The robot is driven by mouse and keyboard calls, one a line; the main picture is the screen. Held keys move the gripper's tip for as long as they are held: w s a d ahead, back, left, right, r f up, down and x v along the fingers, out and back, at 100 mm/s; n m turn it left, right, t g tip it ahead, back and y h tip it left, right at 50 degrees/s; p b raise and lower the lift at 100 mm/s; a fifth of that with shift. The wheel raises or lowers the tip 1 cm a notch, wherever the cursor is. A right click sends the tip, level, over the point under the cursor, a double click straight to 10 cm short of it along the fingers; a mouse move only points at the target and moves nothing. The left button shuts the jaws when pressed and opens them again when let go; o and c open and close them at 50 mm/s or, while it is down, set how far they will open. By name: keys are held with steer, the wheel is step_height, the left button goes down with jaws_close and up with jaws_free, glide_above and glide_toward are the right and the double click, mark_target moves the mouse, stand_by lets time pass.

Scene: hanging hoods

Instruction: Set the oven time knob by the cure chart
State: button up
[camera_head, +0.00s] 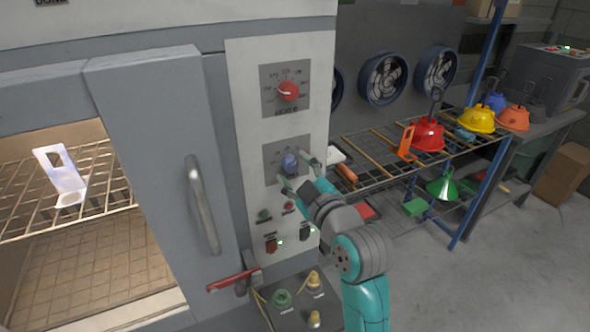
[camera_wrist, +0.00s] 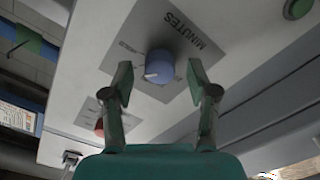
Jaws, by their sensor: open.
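The blue time knob (camera_head: 289,163) sits on a grey dial plate (camera_head: 272,150) in the middle of the oven's white control panel. In the wrist view the blue knob (camera_wrist: 159,66) shows a white pointer mark, and "MINUTES" is printed upside down beside it. My gripper (camera_head: 297,172) is in front of this dial with its fingers spread. In the wrist view my open gripper (camera_wrist: 160,80) has one finger on each side of the knob, with gaps visible. Whether the fingertips reach around it is unclear. I cannot make out a cure chart.
A red knob (camera_head: 288,91) on its own dial is above. Small buttons and switches (camera_head: 271,245) are below. The oven door handle (camera_head: 202,205) and a red lever (camera_head: 232,280) are to the left. A wire rack with coloured hoods (camera_head: 427,134) stands at right.

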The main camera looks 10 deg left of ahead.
steer(key=v, duration=1.1)
steer(key=shift+s, duration=0.15)
steer(key=shift+d, duration=0.15)
